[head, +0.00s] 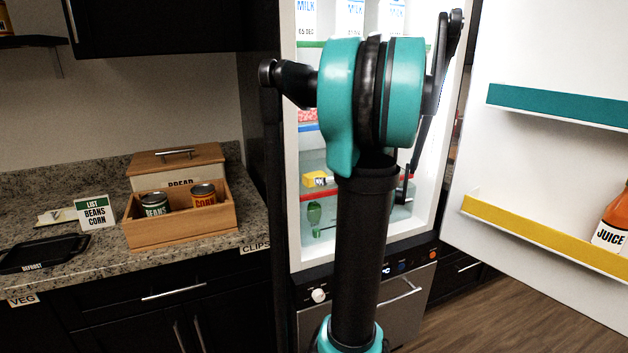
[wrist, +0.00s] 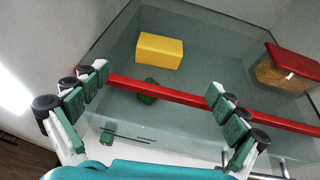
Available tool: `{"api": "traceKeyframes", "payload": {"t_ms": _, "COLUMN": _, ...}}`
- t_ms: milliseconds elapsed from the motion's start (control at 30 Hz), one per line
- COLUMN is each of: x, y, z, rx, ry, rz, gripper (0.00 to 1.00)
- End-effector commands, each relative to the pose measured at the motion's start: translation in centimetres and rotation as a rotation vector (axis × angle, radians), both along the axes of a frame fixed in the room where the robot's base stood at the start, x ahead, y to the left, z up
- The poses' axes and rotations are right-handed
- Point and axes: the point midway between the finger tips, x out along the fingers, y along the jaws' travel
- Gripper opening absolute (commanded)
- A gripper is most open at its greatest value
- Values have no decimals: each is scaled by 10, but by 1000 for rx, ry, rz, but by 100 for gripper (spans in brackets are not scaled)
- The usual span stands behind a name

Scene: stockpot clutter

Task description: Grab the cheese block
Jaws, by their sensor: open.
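The cheese block is a plain yellow block (wrist: 159,51) on a glassy shelf inside the open fridge. In the head view the yellow block (head: 316,179) shows just left of my arm, partly hidden. My gripper (wrist: 156,80) is open and empty in the wrist view, one finger on the left and one on the right. The block lies ahead of the fingertips, between their lines and nearer the left finger, with a gap to it. In the head view my arm hides the gripper's jaws.
A red shelf edge (wrist: 170,92) crosses in front of the block. A red-lidded container (wrist: 287,72) stands to the right. A green item (head: 315,213) sits on a lower level. The open fridge door (head: 545,165) holds a juice bottle (head: 611,225) at right.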

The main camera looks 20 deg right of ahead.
Motion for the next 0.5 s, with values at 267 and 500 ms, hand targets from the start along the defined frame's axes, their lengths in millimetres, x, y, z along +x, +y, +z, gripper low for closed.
{"api": "traceKeyframes", "payload": {"t_ms": 267, "x": 46, "y": 7, "z": -19, "rx": -2, "ry": 1, "rz": 4, "gripper": 97}}
{"api": "traceKeyframes", "payload": {"t_ms": 500, "x": 73, "y": 11, "z": -31, "rx": -2, "ry": 1, "rz": 3, "gripper": 97}}
